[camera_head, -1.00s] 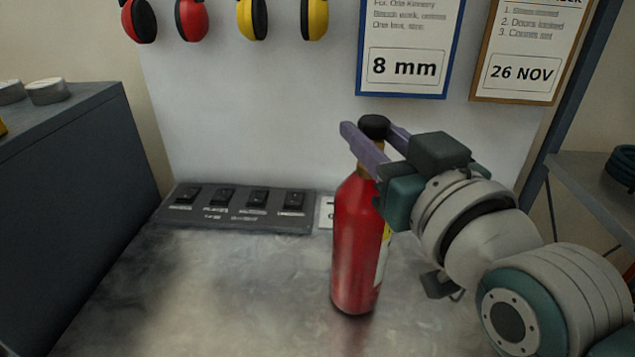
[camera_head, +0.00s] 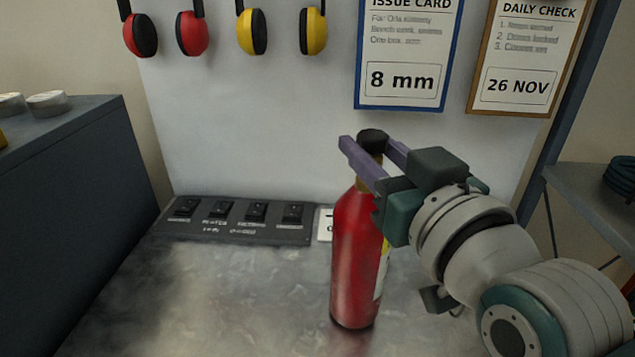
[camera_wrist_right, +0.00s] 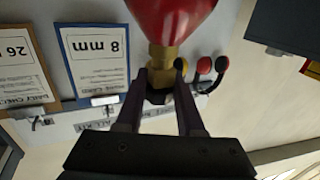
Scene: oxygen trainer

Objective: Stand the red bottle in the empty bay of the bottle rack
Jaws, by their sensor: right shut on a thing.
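The red bottle (camera_head: 355,265), with a black cap, a brass-coloured neck and a partly hidden yellow-and-white label, is upright over the metal worktop. My right gripper (camera_head: 371,155) is shut on its neck just below the cap. In the right wrist view the two purple fingers lie on either side of the neck (camera_wrist_right: 162,60), and the red body (camera_wrist_right: 170,18) runs off the top edge. I cannot tell whether the bottle's base touches the worktop. The bottle rack and its empty bay are not in view. My left gripper is not in view.
The worktop (camera_head: 225,290) is clear left of the bottle. A grey switch panel (camera_head: 235,222) lies at its back edge. A white board (camera_head: 260,130) with ear defenders (camera_head: 192,33) and cards stands behind. A dark cabinet (camera_head: 75,200) is left, a shelf (camera_head: 590,195) right.

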